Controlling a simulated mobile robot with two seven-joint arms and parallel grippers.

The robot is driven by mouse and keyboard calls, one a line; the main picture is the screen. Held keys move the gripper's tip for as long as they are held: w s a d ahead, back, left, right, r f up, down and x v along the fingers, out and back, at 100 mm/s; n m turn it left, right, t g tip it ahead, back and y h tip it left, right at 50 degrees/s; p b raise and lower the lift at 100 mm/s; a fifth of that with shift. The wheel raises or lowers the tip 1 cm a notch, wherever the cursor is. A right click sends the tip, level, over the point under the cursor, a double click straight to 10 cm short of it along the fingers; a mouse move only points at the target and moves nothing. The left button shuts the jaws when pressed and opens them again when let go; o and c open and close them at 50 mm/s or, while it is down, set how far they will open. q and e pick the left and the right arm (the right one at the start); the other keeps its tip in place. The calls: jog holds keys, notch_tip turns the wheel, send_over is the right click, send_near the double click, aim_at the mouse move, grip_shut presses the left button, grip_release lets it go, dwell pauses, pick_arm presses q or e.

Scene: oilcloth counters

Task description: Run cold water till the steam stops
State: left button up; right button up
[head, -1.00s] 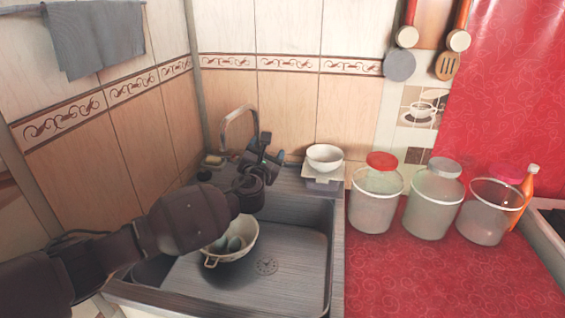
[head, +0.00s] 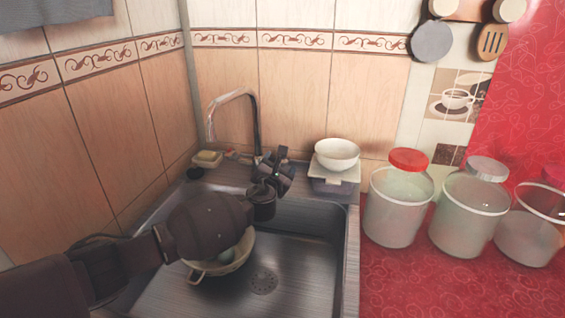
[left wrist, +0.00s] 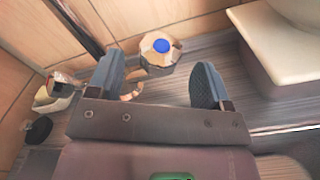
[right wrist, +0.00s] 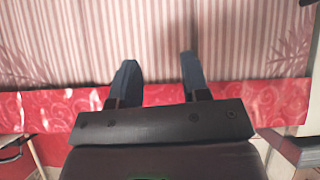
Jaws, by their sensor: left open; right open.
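The tap's curved metal spout (head: 231,95) stands at the back of the sink (head: 310,262). In the left wrist view a tap knob with a blue cap (left wrist: 161,46) lies ahead of and between my fingers, with no contact visible. My left gripper (head: 272,162) is open above the sink's back edge; its fingers (left wrist: 155,68) show in its wrist view. A cream colander (head: 225,268) with pale egg-like things sits in the sink, partly hidden by my left arm. No water stream or steam is visible. My right gripper (right wrist: 158,62) is open and empty, facing a striped curtain.
A white bowl (head: 337,152) stands on a lidded box (head: 334,182) right of the tap. A soap dish (head: 207,159) is at the back left corner. Several jars, including a red-lidded one (head: 397,205), stand on the red counter (head: 410,285), whose front is clear.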

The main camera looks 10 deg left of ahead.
pick_arm(q)
jog(key=w, duration=0.2)
jog(key=w+b, duration=0.1)
jog(key=shift+f, duration=0.25)
jog(key=shift+w+r, duration=0.3)
jog(key=shift+w, duration=0.05)
